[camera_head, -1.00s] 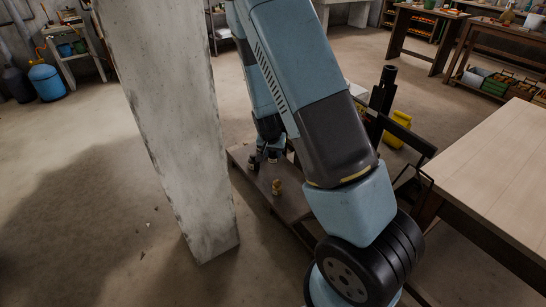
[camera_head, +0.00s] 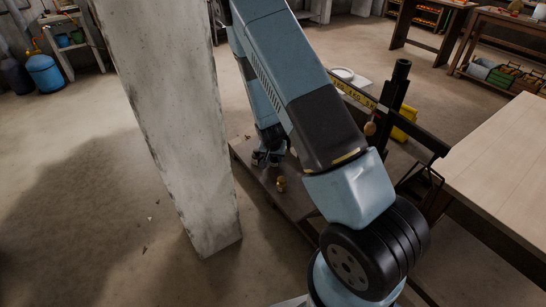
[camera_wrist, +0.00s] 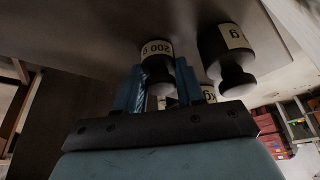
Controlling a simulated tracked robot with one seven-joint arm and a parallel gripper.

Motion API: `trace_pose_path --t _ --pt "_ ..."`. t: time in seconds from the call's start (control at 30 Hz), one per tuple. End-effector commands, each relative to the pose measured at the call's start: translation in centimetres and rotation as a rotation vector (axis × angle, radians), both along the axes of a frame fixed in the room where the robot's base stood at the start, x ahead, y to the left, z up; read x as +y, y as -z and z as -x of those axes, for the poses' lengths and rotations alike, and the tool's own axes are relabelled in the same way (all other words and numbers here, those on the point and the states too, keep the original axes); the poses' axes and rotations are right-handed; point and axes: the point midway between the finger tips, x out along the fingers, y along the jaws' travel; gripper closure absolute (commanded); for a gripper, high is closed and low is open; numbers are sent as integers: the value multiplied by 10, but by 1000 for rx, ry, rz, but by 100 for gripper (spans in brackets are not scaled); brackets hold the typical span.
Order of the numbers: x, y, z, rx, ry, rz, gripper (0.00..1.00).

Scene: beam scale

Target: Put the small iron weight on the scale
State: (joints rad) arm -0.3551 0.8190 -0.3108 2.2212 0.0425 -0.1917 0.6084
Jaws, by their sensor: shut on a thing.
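In the wrist view a small dark iron weight (camera_wrist: 157,68) with a white "200 g" label sits between the two blue fingers of my gripper (camera_wrist: 163,92), which is shut on it. A larger dark weight (camera_wrist: 228,55) with a label ending in "g" stands close to its right, apart from the fingers. Part of another label shows behind the right finger. In the head view my gripper (camera_head: 267,157) is low over the dark platform (camera_head: 295,208); the held weight is hard to make out there. The beam scale (camera_head: 360,95) stands behind my arm, partly hidden.
A small brass-coloured weight (camera_head: 281,184) stands on the platform in front of my gripper. A concrete pillar (camera_head: 180,130) rises close on the left. A wooden table (camera_head: 500,170) is on the right. The scale's dark post (camera_head: 393,90) stands right of my arm.

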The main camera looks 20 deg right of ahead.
Motion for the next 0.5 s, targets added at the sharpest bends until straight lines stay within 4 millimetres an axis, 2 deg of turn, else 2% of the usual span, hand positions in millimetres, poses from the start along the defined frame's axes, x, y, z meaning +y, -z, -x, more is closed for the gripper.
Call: trace_pose_path --t 0.23,0.27,0.5 --pt "0 0 0 0 -1 0 100" --pt "1 1 0 0 -1 0 61" --pt "3 1 0 0 -4 0 38"
